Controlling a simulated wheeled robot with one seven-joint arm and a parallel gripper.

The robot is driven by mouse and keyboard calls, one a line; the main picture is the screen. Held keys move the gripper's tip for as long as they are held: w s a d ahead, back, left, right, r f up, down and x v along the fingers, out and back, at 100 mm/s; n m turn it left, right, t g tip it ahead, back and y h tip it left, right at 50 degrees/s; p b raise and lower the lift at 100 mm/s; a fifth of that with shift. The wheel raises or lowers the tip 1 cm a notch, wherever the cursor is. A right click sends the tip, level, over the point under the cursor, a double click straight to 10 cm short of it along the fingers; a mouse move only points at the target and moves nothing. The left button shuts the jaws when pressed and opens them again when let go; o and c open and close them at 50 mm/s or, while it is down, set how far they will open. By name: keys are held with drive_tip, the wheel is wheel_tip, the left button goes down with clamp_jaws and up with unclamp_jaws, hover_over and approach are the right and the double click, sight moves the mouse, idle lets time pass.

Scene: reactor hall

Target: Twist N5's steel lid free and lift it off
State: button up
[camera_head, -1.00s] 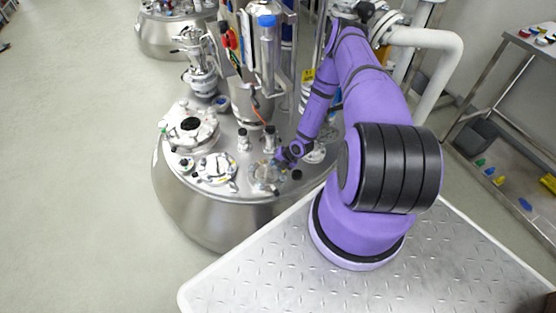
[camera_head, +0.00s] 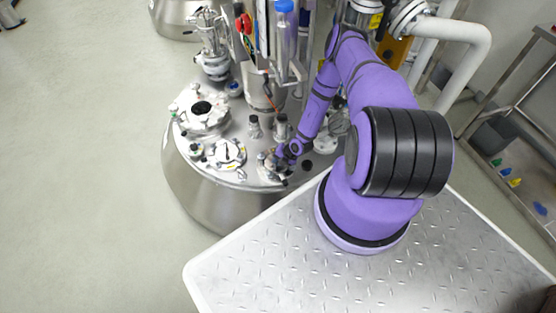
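My gripper (camera_head: 279,164) is at the near right rim of the steel vessel's domed top (camera_head: 233,177), at the end of my purple arm. It is small in the head view and points down-left at a small steel port fitting (camera_head: 268,174). The gripper overlaps this fitting, so I cannot tell whether the fingers touch a lid or are closed. No N5 label is readable, and I cannot tell for sure which fitting is N5. A round clamped port (camera_head: 229,153) lies just left of it.
A larger flanged port (camera_head: 202,108) sits farther left on the vessel. Short capped nozzles (camera_head: 254,126) and a blue-capped tube (camera_head: 284,35) rise behind the gripper. White piping (camera_head: 465,65) and a steel rack (camera_head: 520,120) stand at the right.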

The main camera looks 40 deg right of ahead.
clamp_jaws()
drive_tip(key=shift+r, duration=3.75)
